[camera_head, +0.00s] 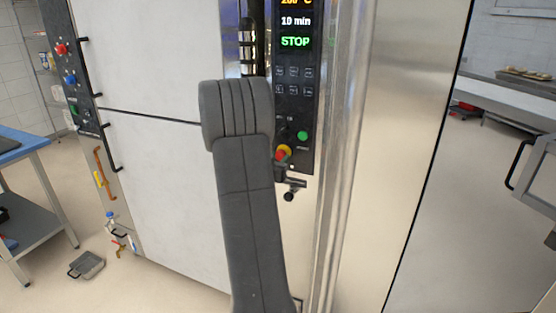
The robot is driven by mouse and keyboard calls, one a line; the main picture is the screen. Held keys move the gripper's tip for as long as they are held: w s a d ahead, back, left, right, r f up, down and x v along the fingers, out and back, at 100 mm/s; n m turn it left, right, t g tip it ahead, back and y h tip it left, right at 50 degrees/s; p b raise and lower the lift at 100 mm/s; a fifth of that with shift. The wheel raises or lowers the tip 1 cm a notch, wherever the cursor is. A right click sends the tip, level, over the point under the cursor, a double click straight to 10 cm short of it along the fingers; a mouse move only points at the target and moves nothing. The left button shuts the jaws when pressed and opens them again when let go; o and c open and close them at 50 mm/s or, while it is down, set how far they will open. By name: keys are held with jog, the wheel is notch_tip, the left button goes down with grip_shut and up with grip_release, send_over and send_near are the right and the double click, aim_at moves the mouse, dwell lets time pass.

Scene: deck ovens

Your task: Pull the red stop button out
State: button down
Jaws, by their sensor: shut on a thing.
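The red stop button (284,150), with a yellow part around it, is low on the black control panel (297,112), below and left of a green button (302,136). My grey arm rises in front of the oven, and its upper end covers the panel's left edge. My gripper (278,157) is mostly hidden behind the arm, at the red button. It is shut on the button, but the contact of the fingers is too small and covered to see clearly. The panel display (295,41) reads "10 min" and "STOP".
A dark fitting (291,189) sticks out just below the panel. A steel post (345,150) stands right of it. A side panel (70,78) at left carries red and blue knobs.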

jog(key=shift+v, duration=0.85)
jog(key=c, duration=0.9)
grip_release()
jog(key=shift+a, duration=0.1)
jog(key=b+v, duration=0.2)
jog(key=v, duration=1.1)
jog(key=shift+s, duration=0.35)
jog(key=shift+w+f, duration=0.1)
jog(key=p+x, duration=0.2)
jog(key=x, duration=1.3)
jog(key=shift+w, duration=0.15)
jog(key=shift+s+a, duration=0.1)
jog(key=shift+s, duration=0.25)
jog(key=shift+s, duration=0.1)
